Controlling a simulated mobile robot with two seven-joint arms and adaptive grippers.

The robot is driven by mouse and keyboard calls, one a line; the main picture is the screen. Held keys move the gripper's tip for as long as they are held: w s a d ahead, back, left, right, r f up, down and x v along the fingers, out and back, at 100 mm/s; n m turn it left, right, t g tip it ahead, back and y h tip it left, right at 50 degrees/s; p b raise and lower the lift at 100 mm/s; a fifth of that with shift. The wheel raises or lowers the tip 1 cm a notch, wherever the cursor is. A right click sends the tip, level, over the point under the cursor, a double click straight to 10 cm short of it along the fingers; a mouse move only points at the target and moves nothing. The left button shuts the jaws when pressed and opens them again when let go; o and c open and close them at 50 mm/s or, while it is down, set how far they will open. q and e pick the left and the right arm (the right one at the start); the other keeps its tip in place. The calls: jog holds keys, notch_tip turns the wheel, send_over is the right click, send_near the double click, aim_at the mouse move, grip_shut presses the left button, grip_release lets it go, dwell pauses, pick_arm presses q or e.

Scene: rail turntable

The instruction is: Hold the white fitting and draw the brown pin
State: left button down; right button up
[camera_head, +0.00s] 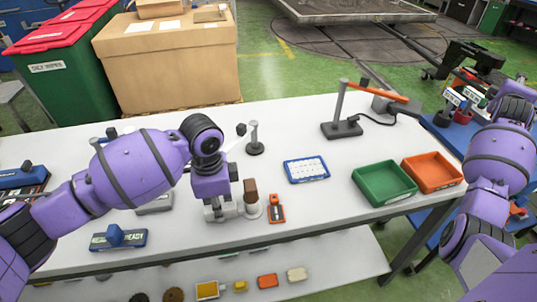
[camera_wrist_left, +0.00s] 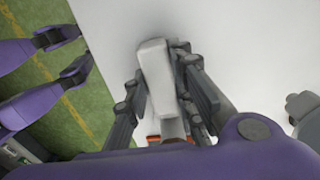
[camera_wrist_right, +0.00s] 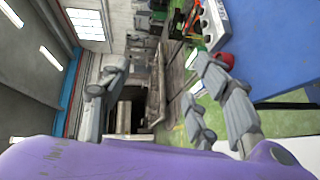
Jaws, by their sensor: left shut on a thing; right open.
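The white fitting (camera_wrist_left: 155,75) is a pale block between the fingers of my left gripper (camera_wrist_left: 160,95) in the left wrist view. In the head view my left gripper (camera_head: 220,209) points down at the front middle of the white table and is shut on the fitting, which it mostly hides. The brown pin (camera_head: 250,186) stands upright above a pale round base (camera_head: 252,208), just right of that gripper. I cannot make out the pin in the left wrist view. My right gripper (camera_wrist_right: 158,88) is open and empty, away from the table.
An orange device (camera_head: 276,208) lies close to the right of the pin. A blue-framed white board (camera_head: 306,169), a green tray (camera_head: 384,183) and an orange tray (camera_head: 432,172) lie further right. A small grey stand (camera_head: 254,140) and a lamp-like stand (camera_head: 342,128) are behind.

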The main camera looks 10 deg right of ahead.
jog(key=w+a+r+t, duration=0.3)
jog(key=a+r, duration=0.1)
jog(key=r, duration=0.7)
jog(key=w+a+r+t+h, duration=0.1)
jog(key=w+a+r+t, duration=0.2)
jog(key=r, duration=0.7)
jog(key=w+a+r+t, duration=0.25)
jog(key=a+r, duration=0.25)
jog(key=r, duration=0.6)
jog(key=w+a+f+n+y, duration=0.2)
jog(key=w+a+y, duration=0.2)
jog(key=a, duration=0.5)
jog(key=w+a+f+n+y, duration=0.15)
jog(key=w+a+y, duration=0.25)
jog(key=a, duration=0.5)
jog(key=w+a+f+n+y, duration=0.25)
jog(key=w+a+y, duration=0.2)
jog(key=a, duration=0.45)
jog(key=a+f+g+y, duration=0.2)
jog(key=a+f+y, duration=0.1)
jog(key=a+f, duration=0.4)
jog(key=n+g+y, duration=0.3)
jog(key=n+g, duration=0.3)
jog(key=g, duration=1)
send_over(254, 184)
jog(key=d, duration=0.3)
notch_tip(254, 184, down, 26)
jog(key=x, duration=1.1)
jog(key=shift+f, duration=0.2)
